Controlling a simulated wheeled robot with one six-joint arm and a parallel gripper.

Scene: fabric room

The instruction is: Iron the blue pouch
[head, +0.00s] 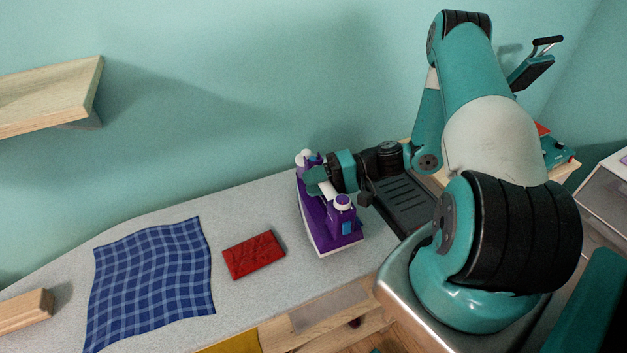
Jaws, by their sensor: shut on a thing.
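A purple iron (317,216) with a pale soleplate edge is at the right part of the grey padded surface (250,205). My gripper (322,184) is shut on the iron's handle. I cannot tell whether the soleplate touches the surface or hangs just above it. A blue checked cloth (152,279) lies spread on the surface to the left, with slightly wavy edges. It is the only blue fabric in view, and I cannot tell whether it is a pouch. The iron is apart from it.
A red folded fabric piece (254,255) lies between the cloth and the iron. A dark ribbed tray (404,203) is right of the iron. A wooden block (25,306) sits at far left. A wooden shelf (50,95) juts from the wall. Yellow fabric (232,344) shows below the front edge.

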